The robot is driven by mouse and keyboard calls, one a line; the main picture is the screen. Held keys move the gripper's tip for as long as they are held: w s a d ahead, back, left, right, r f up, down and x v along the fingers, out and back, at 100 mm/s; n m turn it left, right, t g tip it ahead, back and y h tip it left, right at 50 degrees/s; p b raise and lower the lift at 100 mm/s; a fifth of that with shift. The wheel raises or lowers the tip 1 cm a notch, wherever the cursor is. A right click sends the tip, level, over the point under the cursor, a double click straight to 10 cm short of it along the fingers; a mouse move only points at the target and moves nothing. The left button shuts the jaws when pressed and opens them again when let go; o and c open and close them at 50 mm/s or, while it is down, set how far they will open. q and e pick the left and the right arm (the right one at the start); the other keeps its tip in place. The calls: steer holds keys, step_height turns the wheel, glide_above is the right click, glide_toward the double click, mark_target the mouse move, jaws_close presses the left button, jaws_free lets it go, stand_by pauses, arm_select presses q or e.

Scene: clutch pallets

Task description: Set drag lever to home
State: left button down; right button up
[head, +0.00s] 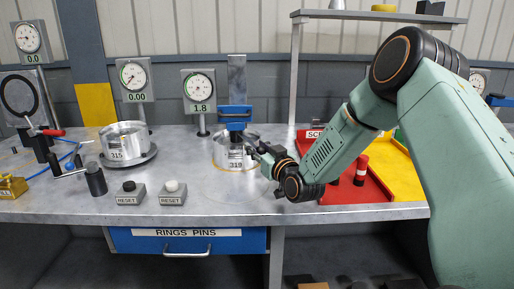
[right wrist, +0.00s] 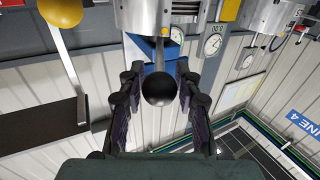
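The drag lever shows in the right wrist view as a pale metal rod with a round black knob (right wrist: 160,88), below a silver cylinder. My right gripper (right wrist: 157,98) is open around the knob. One finger is on each side, with small gaps visible. In the head view my right gripper (head: 262,153) is at the right side of the silver clutch marked 319 (head: 222,158), beneath a blue press head (head: 235,112). The lever is hard to make out there, behind the gripper. The gauge (head: 199,88) beside it reads 1.8. My left gripper is not in view.
Another clutch marked 315 (head: 124,138) sits on a dark plate at left. A red tray (head: 338,194) and a yellow tray (head: 405,186) lie right, partly behind my right arm. A shelf (head: 380,16) hangs above.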

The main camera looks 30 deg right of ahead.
steer(key=shift+c, duration=0.7)
steer(key=shift+w+f, duration=0.3)
steer(key=shift+w, duration=0.05)
steer(key=c, duration=0.3)
jaws_close()
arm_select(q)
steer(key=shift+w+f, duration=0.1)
arm_select(e)
steer(key=shift+a, duration=0.1)
